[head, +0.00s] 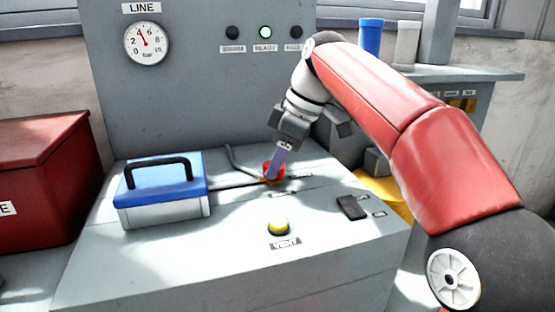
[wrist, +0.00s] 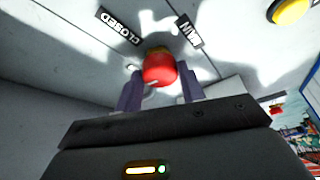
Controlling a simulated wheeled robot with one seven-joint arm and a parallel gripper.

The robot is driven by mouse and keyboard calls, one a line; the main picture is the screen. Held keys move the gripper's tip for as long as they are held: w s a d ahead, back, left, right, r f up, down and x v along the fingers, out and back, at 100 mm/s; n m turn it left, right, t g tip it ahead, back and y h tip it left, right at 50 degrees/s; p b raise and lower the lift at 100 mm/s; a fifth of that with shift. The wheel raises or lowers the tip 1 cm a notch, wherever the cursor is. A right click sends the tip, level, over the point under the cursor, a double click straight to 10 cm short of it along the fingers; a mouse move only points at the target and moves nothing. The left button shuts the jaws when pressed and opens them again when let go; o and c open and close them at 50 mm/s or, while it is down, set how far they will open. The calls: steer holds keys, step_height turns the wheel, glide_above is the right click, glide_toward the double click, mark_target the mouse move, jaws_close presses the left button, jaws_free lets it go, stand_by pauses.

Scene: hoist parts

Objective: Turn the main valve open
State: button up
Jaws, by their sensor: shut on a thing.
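The main valve has a red handle (head: 267,167) on the grey console top, with a bent grey pipe beside it. In the wrist view the red handle (wrist: 160,68) sits between my two fingers, near the labels "CLOSED" (wrist: 121,27) and "MAIN" (wrist: 188,32). My gripper (head: 274,168) reaches down from the upper right and is shut on the handle. In the wrist view my gripper (wrist: 160,88) has one finger on each side of it. The fingers hide part of the handle in the head view, so its exact angle is hard to tell.
A blue-lidded toolbox (head: 160,190) stands left of the valve. A yellow "VENT" button (head: 278,227) and a dark switch (head: 352,207) are nearer the front. A "LINE" gauge (head: 146,43) and a lit green lamp (head: 265,32) are on the back panel. A red chest (head: 40,185) stands left.

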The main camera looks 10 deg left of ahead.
steer(key=shift+w+n+g, duration=0.15)
steer(key=shift+n+g, duration=0.35)
steer(key=shift+n, duration=1.1)
steer(key=o, duration=1)
steer(key=shift+r, duration=0.15)
